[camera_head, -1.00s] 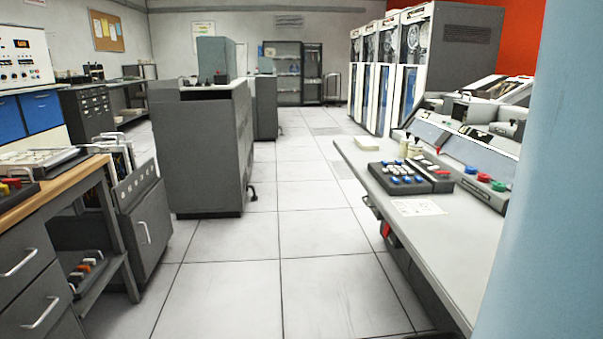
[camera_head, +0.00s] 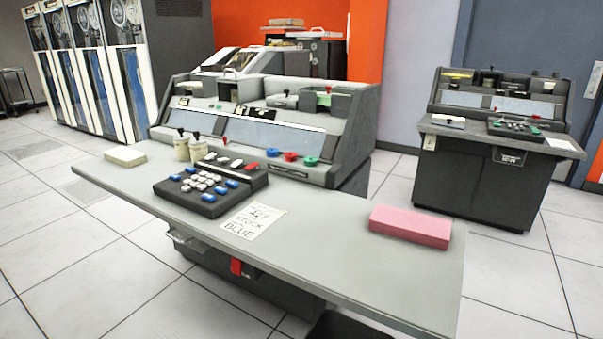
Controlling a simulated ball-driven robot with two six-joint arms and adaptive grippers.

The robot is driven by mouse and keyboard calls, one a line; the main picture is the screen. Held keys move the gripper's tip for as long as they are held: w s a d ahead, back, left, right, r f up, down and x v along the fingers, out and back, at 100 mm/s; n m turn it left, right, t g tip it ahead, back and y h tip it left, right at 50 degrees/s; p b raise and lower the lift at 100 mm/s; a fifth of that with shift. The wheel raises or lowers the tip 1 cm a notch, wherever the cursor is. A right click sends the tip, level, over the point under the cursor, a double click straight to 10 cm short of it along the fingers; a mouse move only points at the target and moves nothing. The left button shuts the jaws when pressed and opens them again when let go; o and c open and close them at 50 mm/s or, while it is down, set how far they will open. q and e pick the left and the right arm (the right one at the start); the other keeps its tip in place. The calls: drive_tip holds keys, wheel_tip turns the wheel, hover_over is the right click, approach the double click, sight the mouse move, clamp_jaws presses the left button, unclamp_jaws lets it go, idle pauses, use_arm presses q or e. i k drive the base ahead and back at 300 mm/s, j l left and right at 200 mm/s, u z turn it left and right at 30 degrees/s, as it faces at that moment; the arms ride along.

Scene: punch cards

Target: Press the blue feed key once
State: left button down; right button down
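A grey keypunch desk (camera_head: 330,235) stands in the middle of the view. A dark keypad (camera_head: 210,185) with white and blue keys lies on the desk. A paper note (camera_head: 253,220) in front of it shows "STOCK" and "BLUE". Neither of my grippers is in view.
A pink card stack (camera_head: 410,226) lies on the desk's right part, and a pale stack (camera_head: 125,156) on its left end. A second keypunch (camera_head: 495,150) stands at right. Open floor lies at left.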

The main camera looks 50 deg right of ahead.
sight(207, 197)
drive_tip(key=i+l+z, duration=0.15)
drive_tip(key=z, duration=0.3)
drive_tip(key=i+z, duration=0.25)
drive_tip(key=z, duration=0.2)
drive_tip(key=i+z, duration=0.25)
drive_tip(key=z, duration=0.25)
drive_tip(key=i+z, duration=0.2)
drive_tip(key=z, duration=0.25)
